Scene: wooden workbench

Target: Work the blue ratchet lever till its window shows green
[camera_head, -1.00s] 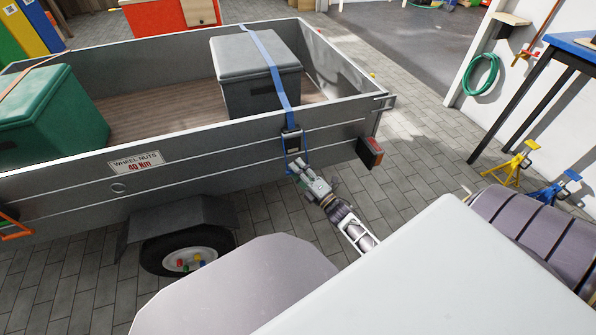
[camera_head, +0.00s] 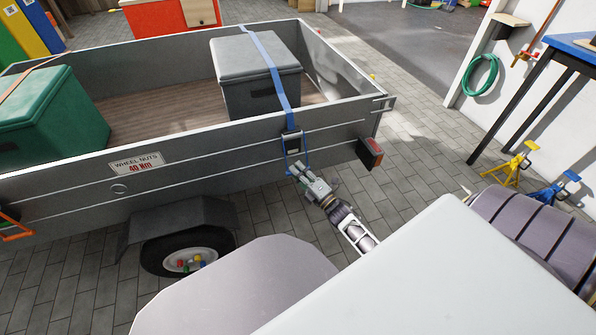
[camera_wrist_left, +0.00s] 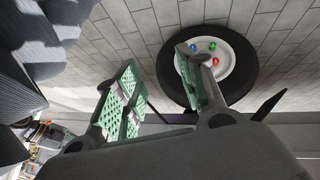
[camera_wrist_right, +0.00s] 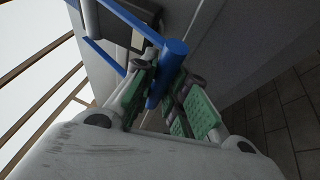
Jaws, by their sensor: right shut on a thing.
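The blue ratchet lever (camera_wrist_right: 166,70) is a blue frame with a round crossbar, also visible in the head view (camera_head: 286,160). It hangs from the dark ratchet body (camera_head: 292,143) on the trailer's side wall, below the blue strap (camera_head: 270,62). My right gripper (camera_head: 297,171) is at the lever's lower end. In the right wrist view my right gripper (camera_wrist_right: 163,98) has its green pads on both sides of the blue crossbar, shut on it. The window's colour cannot be made out. My left gripper (camera_wrist_left: 163,92) is open and empty in its wrist view.
The strap crosses a grey box (camera_head: 232,90) in the trailer (camera_head: 215,148). A green box (camera_head: 50,115) stands at left. The trailer wheel (camera_wrist_left: 232,68), with coloured nuts, lies beyond my left fingers. A red tail light (camera_head: 370,152) is right of the ratchet.

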